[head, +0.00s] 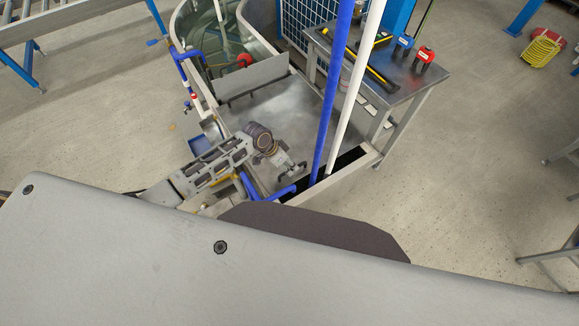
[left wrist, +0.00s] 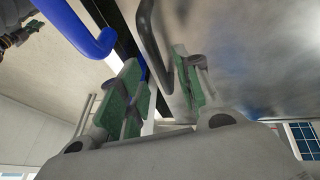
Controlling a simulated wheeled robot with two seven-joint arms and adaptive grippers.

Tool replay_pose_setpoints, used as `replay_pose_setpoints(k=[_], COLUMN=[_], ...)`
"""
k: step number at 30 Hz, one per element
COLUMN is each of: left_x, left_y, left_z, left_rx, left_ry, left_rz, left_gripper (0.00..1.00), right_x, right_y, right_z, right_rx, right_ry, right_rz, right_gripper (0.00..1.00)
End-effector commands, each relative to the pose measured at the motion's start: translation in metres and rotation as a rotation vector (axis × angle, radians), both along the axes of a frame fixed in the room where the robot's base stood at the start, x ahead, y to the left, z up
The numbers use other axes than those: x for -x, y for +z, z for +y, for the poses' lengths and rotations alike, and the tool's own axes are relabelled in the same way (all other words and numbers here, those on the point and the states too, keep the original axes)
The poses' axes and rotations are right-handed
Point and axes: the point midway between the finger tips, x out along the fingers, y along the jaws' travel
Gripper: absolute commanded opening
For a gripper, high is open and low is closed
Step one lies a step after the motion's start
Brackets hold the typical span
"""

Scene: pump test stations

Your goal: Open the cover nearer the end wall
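A flat grey metal cover (head: 295,108) lies closed over the near part of the tank station. My left gripper (head: 290,174) is low over the near edge of this cover, beside the blue pipe. In the left wrist view its green-padded fingers (left wrist: 158,88) stand apart. A dark bent handle bar (left wrist: 148,35) runs down between them, closer to the right finger; I cannot tell whether it touches. The cover's underlit grey surface (left wrist: 255,50) fills the right of that view. My right gripper is not in view.
A tall blue pipe (head: 332,95) and a white pipe (head: 356,90) rise close right of the gripper. An upright grey plate (head: 252,80) stands by the open tank part (head: 215,50). A metal table (head: 400,85) with tools stands to the right. The floor beyond is mostly clear.

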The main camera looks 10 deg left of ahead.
Motion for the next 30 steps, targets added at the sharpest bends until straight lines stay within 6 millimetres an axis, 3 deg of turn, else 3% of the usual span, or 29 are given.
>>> replay_pose_setpoints(k=[6, 17, 25, 30], left_x=[-0.0012, -0.0016, -0.0016, -0.0016], left_y=[-0.0119, -0.0134, -0.0133, -0.0132], left_z=[-0.0052, -0.006, -0.006, -0.006], left_rx=[-0.002, -0.001, -0.001, -0.001], left_ry=[-0.001, -0.001, -0.001, -0.001], left_rz=[0.001, 0.0, 0.0, 0.0], left_gripper=[0.34, 0.34, 0.0, 0.0], right_x=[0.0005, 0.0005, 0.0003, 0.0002], right_y=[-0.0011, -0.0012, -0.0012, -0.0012], right_z=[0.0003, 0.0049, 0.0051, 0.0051], right_rx=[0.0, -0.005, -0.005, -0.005], right_ry=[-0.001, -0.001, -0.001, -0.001], right_rz=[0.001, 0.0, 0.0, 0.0], right_gripper=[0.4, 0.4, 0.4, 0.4])
